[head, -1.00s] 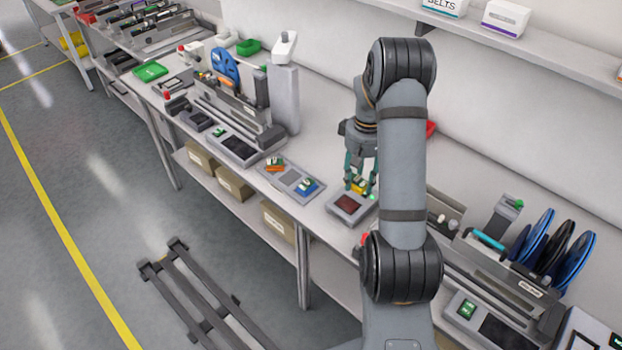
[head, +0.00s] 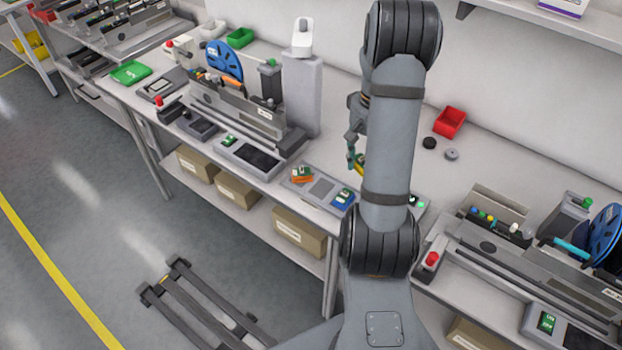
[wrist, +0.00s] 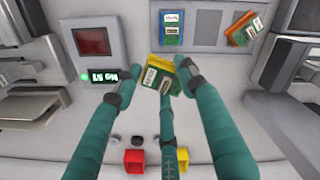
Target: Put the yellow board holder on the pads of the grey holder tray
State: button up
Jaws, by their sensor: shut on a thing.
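The yellow board holder (wrist: 156,74) carries a green board with a white label. It sits tilted between the teal fingers of my gripper (wrist: 158,82), which is shut on it. The grey holder tray (wrist: 205,28) is at the top of the wrist view, beyond the fingers. It bears a blue holder (wrist: 172,26), an orange holder (wrist: 244,28) and a bare middle pad. In the head view the tray (head: 321,187) is left of and below my gripper.
A grey unit with a dark red screen (wrist: 92,41) stands beside the tray, with a lit green display. A red bin (head: 450,122) and two small round pieces lie behind on the bench.

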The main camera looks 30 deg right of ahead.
jog(key=p, duration=0.2)
send_over(323, 189)
notch_tip(323, 189, down, 6)
jog(key=shift+s+f, duration=0.1)
notch_tip(323, 189, down, 4)
jog(key=shift+r+p, duration=0.1)
jog(key=shift+p, duration=0.7)
jog(key=shift+f, duration=0.2)
jog(key=shift+f, duration=0.15)
jog(key=o, duration=0.9)
jog(key=shift+c, duration=0.2)
